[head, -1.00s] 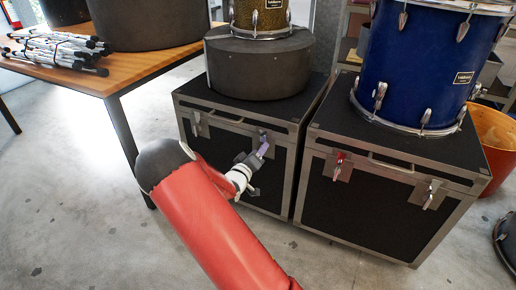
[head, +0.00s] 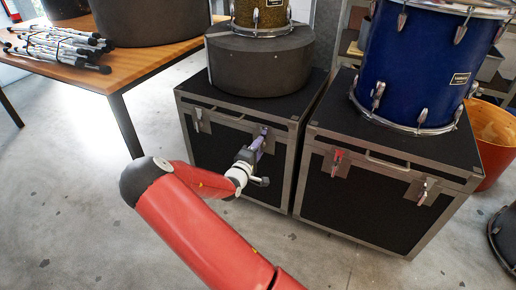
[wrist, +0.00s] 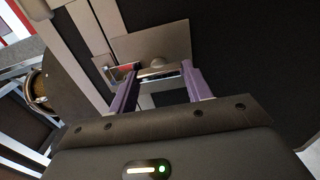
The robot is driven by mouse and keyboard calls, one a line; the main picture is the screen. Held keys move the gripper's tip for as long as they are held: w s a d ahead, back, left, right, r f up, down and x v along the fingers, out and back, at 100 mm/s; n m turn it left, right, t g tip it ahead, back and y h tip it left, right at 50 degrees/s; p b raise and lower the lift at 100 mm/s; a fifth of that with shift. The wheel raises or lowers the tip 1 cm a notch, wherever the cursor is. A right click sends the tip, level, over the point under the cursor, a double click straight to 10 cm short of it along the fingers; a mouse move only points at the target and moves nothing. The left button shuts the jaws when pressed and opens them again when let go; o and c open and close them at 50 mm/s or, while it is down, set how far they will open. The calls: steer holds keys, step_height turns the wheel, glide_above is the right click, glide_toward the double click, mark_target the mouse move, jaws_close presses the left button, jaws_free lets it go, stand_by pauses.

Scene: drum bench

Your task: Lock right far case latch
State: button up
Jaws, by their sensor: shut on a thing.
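The far case (head: 230,160) is the black, metal-edged case on the left in the head view. Its right latch is on a metal plate high on its front, mostly hidden by my gripper (head: 260,140). In the wrist view, my gripper (wrist: 159,72) has its two purple fingers apart, one at each side of the bright metal part of the right latch (wrist: 157,64). The gripper is shut on this latch. A small red part shows by the left fingertip. I cannot tell whether the latch is locked. The case's left latch (head: 198,119) is in clear view.
A grey drum case (head: 255,68) stands on the far case. To the right, a second black case (head: 360,205) carries a blue drum (head: 410,70) and has two latches on its front. A wooden table (head: 150,60) is at the left. The floor in front is clear.

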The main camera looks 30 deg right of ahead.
stand_by(0.6)
steer(key=o, duration=1)
steer(key=v, duration=0.8)
